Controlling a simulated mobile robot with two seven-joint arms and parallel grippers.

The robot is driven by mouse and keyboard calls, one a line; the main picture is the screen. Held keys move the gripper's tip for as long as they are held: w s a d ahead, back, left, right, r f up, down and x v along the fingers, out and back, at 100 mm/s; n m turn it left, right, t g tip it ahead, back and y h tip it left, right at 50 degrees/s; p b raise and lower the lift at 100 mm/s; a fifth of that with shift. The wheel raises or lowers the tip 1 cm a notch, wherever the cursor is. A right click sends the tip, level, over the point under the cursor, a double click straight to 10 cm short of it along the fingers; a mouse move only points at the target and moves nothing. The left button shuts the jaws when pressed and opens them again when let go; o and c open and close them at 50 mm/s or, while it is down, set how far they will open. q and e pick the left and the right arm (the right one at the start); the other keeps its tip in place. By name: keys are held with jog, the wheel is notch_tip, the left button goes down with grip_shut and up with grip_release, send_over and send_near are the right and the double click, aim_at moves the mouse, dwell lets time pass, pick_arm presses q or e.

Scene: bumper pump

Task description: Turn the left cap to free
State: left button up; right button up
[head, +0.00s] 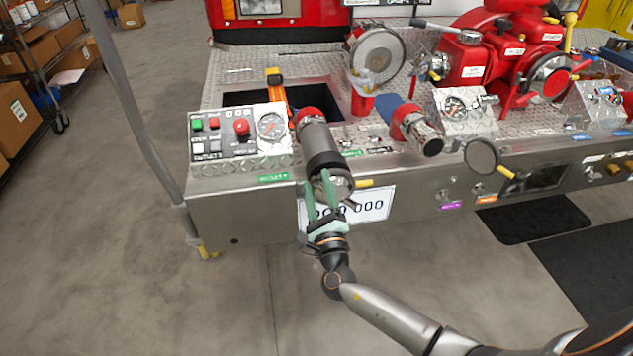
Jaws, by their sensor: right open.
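The left outlet has a red collar (309,115) and a long dark grey cylindrical cap (321,147) pointing forward and down off the panel's front edge. My right gripper (325,180), with green fingers, is at the front lower end of this cap, coming from below. Its jaws are open. The fingers overlap the cap's end and partly hide a round metal part (342,184) with a yellow handle there. I cannot tell whether they touch the cap. My left gripper is not in view.
To the right is a second outlet with a chrome cap (427,137). A round disc (482,157) with a yellow handle is further right. A control panel with a gauge (271,126) sits left of the cap. A licence plate (370,206) is behind the gripper. A grey pole (140,110) stands at left.

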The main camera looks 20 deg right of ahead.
jog(key=v, duration=1.1)
jog(key=shift+b, duration=0.35)
jog(key=shift+s, duration=0.1)
